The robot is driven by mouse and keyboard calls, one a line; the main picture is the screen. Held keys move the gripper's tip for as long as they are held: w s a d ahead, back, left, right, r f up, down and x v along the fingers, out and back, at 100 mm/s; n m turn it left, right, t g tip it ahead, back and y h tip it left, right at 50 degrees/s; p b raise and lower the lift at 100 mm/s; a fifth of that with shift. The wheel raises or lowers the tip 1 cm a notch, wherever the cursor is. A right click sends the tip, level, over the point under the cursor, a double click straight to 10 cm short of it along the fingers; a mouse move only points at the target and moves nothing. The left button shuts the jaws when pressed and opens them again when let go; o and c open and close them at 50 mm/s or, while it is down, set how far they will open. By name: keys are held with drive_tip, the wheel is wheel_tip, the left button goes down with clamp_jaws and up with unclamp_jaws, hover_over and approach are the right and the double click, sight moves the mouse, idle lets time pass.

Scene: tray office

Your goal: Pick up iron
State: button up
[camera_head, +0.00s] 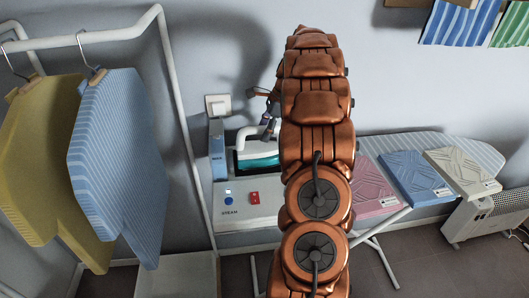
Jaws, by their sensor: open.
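The iron (245,142) has a white handle and a teal body. It rests on the white steam station (245,217), which carries a blue knob and a red switch. My copper-coloured arm rises through the middle of the view and hides what lies right behind it. My gripper (266,133) shows only in small part at the left of the arm, close to the iron's right side. It is open. I cannot tell whether it touches the iron, whose right end is partly hidden.
A white rail with a yellow garment (40,160) and a blue striped garment (120,160) stands at left. An ironing board (470,146) holds pink (376,191), blue (416,177) and cream (462,172) folded items at right. A heater (490,215) stands at far right.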

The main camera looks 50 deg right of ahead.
clamp_jaws()
idle(0.4)
drive_tip(key=shift+r, duration=0.1)
